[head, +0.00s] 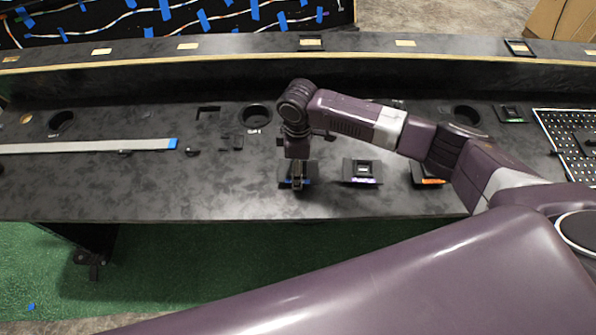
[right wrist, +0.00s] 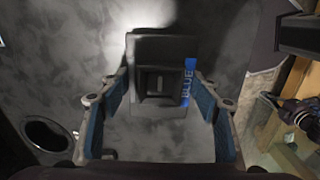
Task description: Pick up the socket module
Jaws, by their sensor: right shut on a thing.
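The socket module (head: 312,180) is a dark square plate with a raised square socket and a blue edge label. In the right wrist view the module (right wrist: 160,50) shows a label reading BLUE on its right side. My right gripper (head: 297,183) reaches down over it at the front of the black table. In the right wrist view its two fingers (right wrist: 160,92) stand on either side of the raised socket, shut on the module. I cannot tell whether the plate is clear of the table. My left gripper is not in view.
Two similar modules, one with a purple-white label (head: 362,171) and one with an orange label (head: 432,181), sit to the right. A grey ribbon cable (head: 90,147) lies left. The table (head: 180,195) has round holes. An LED board (head: 570,140) is far right.

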